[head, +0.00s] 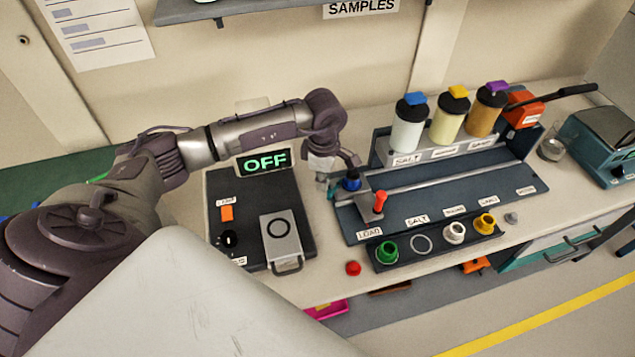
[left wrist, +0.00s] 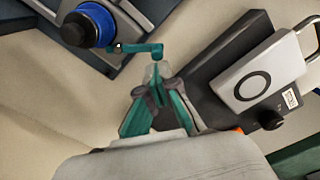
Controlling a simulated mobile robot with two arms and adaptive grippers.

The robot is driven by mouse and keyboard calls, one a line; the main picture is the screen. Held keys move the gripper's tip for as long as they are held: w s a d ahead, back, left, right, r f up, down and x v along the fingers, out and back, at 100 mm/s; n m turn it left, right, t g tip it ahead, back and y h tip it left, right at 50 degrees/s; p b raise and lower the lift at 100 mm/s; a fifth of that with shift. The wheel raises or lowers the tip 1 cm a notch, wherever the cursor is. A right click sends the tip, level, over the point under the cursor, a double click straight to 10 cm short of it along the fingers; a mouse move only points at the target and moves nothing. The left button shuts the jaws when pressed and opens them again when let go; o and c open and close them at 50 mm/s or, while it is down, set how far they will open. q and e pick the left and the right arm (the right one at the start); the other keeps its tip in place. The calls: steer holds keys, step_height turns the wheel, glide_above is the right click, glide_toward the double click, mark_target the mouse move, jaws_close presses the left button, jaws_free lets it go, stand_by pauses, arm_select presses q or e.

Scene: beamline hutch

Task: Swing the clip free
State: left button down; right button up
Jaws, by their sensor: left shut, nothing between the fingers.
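The clip (left wrist: 142,48) is a thin teal arm in the left wrist view. It reaches out beside a blue-topped round part (left wrist: 88,24) and ends in a short bent tip. In the head view the blue-topped part (head: 352,184) sits on a grey carriage (head: 364,198) at the left end of the rail, next to a red-topped lever (head: 380,200). My left gripper (left wrist: 156,75) is shut and empty. Its fingertips are right at the clip's bent end; I cannot tell if they touch. In the head view my left gripper (head: 324,172) is partly hidden by its arm.
A dark panel (head: 250,190) with an OFF display (head: 265,161) and a grey hinged plate (head: 287,240) lies left of the rail. Several bottles stand behind the rail. A tray (head: 400,257) of coloured rings and a red button (head: 353,268) are in front.

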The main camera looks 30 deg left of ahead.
arm_select(q)
steer(key=shift+d, duration=0.7)
